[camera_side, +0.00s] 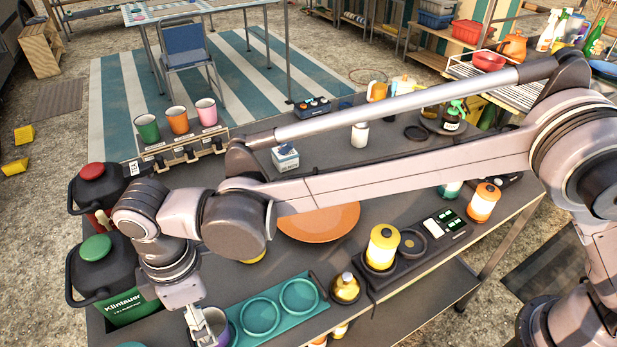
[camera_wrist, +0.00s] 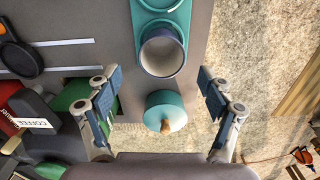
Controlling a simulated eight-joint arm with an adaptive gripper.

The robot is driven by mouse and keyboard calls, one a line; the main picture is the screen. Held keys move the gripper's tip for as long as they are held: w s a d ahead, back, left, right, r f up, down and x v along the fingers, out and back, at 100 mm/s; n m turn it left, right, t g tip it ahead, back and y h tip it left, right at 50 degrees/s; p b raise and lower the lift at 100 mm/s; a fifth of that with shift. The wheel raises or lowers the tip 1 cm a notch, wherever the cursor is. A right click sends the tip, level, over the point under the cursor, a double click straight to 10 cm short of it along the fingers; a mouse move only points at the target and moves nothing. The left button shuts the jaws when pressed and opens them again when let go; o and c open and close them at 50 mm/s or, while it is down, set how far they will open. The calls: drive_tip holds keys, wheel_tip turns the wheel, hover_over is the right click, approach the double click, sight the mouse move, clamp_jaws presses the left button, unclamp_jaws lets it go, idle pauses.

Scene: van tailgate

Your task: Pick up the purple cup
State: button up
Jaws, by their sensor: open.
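The purple cup (camera_side: 217,322) stands at the near edge of the table in the side view, partly hidden by my gripper (camera_side: 199,325). In the wrist view the cup (camera_wrist: 162,52) shows from above, with a dark purple-blue outside and a pale, empty inside. It sits at the end of a teal tray with round rings (camera_side: 280,310). My gripper (camera_wrist: 157,88) is open and empty, its two fingers wide apart. In the wrist view the cup lies just above the gap between the fingertips, with no visible contact.
A teal lidded pot with a wooden knob (camera_wrist: 165,112) lies between the fingers in the wrist view, close to the cup. A green canister (camera_side: 118,285) stands to the left. An orange plate (camera_side: 318,222) and a yellow lantern (camera_side: 382,247) are further right.

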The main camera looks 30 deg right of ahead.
hover_over(213, 330)
drive_tip(key=s, duration=0.2)
drive_tip(key=shift+w+d+f, duration=0.1)
drive_tip(key=shift+w+f, duration=0.05)
drive_tip(key=shift+f, duration=1.25)
drive_tip(key=shift+w+f, duration=0.1)
drive_tip(key=shift+f, duration=1.3)
drive_tip(key=c, duration=1.3)
